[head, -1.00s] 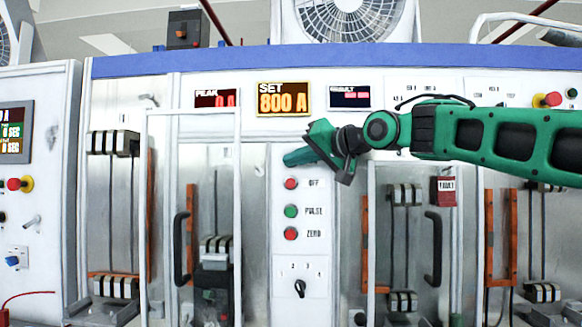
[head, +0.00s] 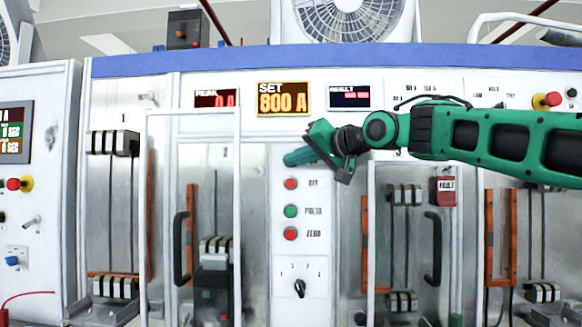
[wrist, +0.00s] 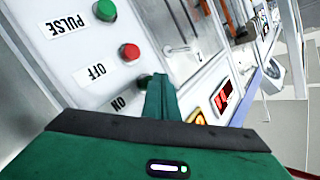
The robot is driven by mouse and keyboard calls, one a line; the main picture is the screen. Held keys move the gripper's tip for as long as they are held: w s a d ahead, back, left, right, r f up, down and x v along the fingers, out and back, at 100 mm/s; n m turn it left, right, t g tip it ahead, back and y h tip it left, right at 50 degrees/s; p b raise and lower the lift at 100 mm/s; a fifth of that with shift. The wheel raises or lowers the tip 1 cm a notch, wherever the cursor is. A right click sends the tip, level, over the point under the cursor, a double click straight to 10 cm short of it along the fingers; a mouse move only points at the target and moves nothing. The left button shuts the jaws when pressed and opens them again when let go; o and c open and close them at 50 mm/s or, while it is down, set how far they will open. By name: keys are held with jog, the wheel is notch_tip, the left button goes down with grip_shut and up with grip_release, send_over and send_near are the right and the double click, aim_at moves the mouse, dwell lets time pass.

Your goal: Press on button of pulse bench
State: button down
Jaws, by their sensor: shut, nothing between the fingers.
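The pulse bench's white button panel (head: 301,262) has a red OFF button (head: 291,184), a green PULSE button (head: 291,211) and a red ZERO button (head: 291,234) in a column. In the wrist view, the ON label (wrist: 118,101) shows beside my shut fingertips (wrist: 160,80). A dark edge of the ON button (wrist: 144,80) shows right at the fingers. Whether they touch it or press it in, I cannot tell.
A yellow SET display (head: 283,99) reading 800 A is above my gripper. A rotary knob (head: 300,288) is low on the panel. White door frames (head: 238,215) with black handles (head: 433,248) stand at both sides. A red emergency button (head: 550,100) is at right.

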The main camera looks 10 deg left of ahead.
jog(key=shift+w, duration=0.5)
dwell(0.6)
jog(key=shift+s, duration=0.9)
jog(key=s, duration=0.5)
jog(key=shift+d, duration=0.1)
dwell(0.3)
jog(key=shift+s, duration=0.1)
dwell(0.7)
